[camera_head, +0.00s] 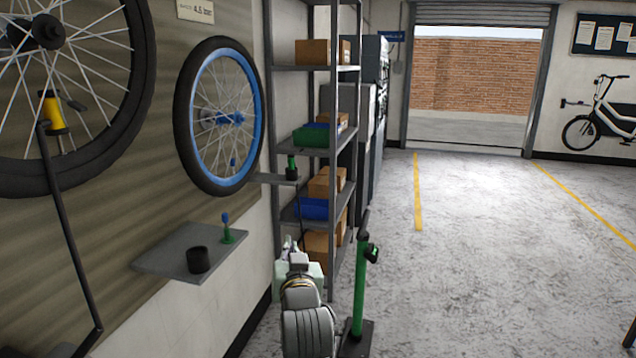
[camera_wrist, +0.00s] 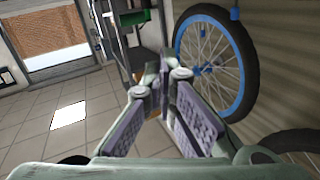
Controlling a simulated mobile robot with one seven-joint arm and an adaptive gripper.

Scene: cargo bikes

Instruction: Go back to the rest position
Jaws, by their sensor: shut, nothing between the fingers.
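My gripper (camera_wrist: 163,72) shows in the wrist view with its fingertips together at the top middle and nothing between them. In the head view my arm reaches up from the bottom middle. My gripper (camera_head: 288,245) is small there, in front of the shelf's lower part, and its fingers are hard to make out. It is right of the small wall shelf (camera_head: 165,255) and apart from it. On that shelf are a black cup (camera_head: 198,260) and a green item with a blue top (camera_head: 227,232).
A blue-rimmed wheel (camera_head: 181,120) and a larger black wheel (camera_head: 145,60) hang on the left wall. A metal rack (camera_head: 334,95) holds boxes and bins. A green stand (camera_head: 358,300) is close right of my arm.

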